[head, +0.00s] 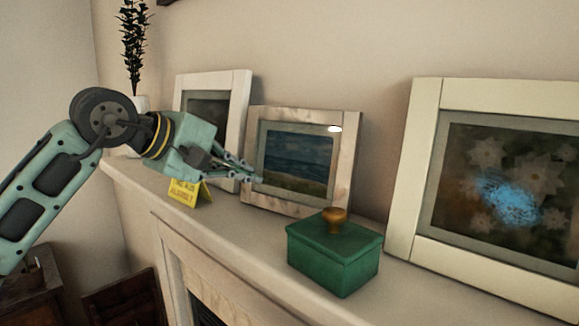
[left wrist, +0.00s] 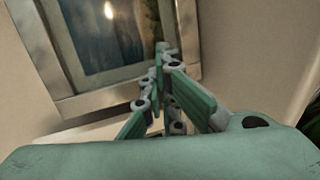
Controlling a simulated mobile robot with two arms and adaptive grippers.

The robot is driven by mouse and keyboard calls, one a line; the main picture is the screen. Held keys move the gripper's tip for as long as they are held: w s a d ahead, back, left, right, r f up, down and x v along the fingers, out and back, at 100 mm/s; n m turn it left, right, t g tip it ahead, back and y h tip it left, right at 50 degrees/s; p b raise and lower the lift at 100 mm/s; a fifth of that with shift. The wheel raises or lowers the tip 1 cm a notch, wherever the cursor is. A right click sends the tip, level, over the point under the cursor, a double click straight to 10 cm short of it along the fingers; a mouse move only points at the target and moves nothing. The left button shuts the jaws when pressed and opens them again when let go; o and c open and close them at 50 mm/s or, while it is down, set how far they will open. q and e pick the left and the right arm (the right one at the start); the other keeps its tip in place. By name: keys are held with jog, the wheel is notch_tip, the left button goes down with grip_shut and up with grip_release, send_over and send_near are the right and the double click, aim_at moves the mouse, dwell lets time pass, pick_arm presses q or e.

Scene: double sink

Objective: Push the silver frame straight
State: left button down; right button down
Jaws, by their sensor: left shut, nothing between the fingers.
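The silver frame (head: 343,168) holds a picture of sea and beach. It stands on the mantel shelf in the middle of the head view, leaning back and slightly tilted. Its silver border also shows in the left wrist view (left wrist: 95,103). My left gripper (head: 256,179) is shut and empty. Its fingertips overlap the frame's lower left part in the head view. In the left wrist view the fingertips (left wrist: 163,52) appear over one side border of the frame. I cannot tell whether they touch it. My right gripper is not in view.
A green box (head: 333,266) with a brown knob stands in front of the frame. A yellow sign (head: 186,192) sits below my left gripper. A white frame (head: 242,100) stands behind to the left, a larger cream frame (head: 424,150) to the right. A dark plant (head: 133,45) is at the far left.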

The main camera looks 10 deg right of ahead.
pick_arm(q)
jog(key=shift+w+d+p, duration=0.6)
jog(key=shift+w+d, duration=0.05)
jog(key=shift+d, duration=0.2)
dwell(0.3)
jog(key=shift+s+a+b, duration=0.5)
jog(key=shift+a+b, duration=0.05)
jog(key=shift+a, duration=0.15)
jog(key=shift+s+a+r+b, duration=0.2)
jog(key=shift+s+a+b, duration=0.2)
jog(key=shift+s+a, duration=0.35)
jog(key=shift+s+a+r+b, duration=0.15)
jog(key=shift+s+a+b, duration=0.25)
jog(key=shift+a, duration=0.5)
jog(key=shift+s+a+r, duration=0.15)
jog(key=shift+s+a, duration=0.3)
jog(key=shift+a, duration=0.05)
